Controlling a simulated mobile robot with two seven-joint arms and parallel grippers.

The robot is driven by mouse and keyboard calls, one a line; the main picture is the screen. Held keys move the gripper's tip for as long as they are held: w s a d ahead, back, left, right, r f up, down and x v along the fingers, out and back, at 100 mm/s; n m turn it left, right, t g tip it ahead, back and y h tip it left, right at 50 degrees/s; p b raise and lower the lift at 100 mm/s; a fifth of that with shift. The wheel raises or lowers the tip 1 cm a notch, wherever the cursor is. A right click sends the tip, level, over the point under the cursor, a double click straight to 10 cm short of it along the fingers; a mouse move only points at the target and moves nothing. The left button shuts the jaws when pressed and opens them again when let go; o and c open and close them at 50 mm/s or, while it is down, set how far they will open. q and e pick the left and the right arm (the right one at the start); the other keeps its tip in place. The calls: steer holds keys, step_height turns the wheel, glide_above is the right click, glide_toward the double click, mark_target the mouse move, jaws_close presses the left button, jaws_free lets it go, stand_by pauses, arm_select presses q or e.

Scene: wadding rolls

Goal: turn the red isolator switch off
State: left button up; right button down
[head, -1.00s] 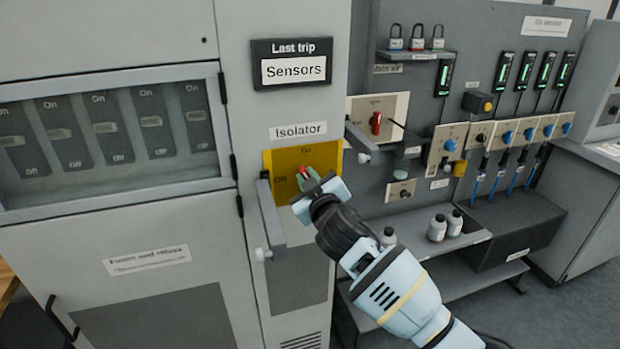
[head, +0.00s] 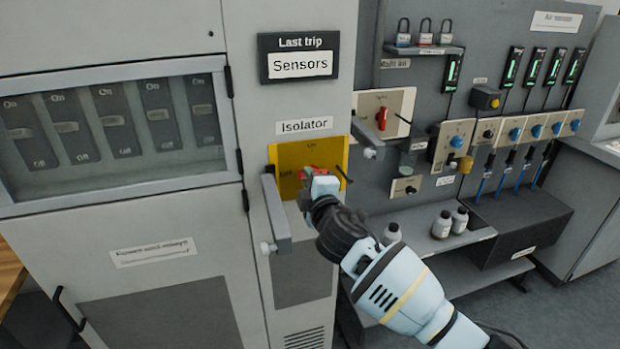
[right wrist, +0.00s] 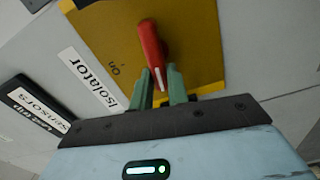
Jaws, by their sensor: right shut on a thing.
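The red isolator switch (head: 313,171) sits on a yellow plate (head: 284,156) under the Isolator label. In the right wrist view the red handle (right wrist: 152,45) has a white mark, and the "On" lettering is beside it, to the left. The handle looks about sideways in the head view; I cannot tell whether it lines up with "Off". My right gripper (head: 318,178) is at the switch; its green fingers (right wrist: 160,86) are shut on the handle. My wrist partly hides the handle in the head view. My left gripper is not in view.
A grey bar handle (head: 277,212) stands out left of the plate, another (head: 366,138) on its right. A second red rotary switch (head: 382,118) is on the panel to the right. Bottles (head: 441,224) stand on a low shelf. A breaker window (head: 110,130) is at left.

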steer(key=shift+f+n, duration=0.2)
steer(key=shift+n, duration=0.7)
steer(key=c, duration=1.4)
jaws_free()
steer(key=shift+o, duration=0.2)
steer(key=v, duration=0.7)
steer(key=shift+s+d, duration=0.15)
steer(key=shift+s, duration=0.2)
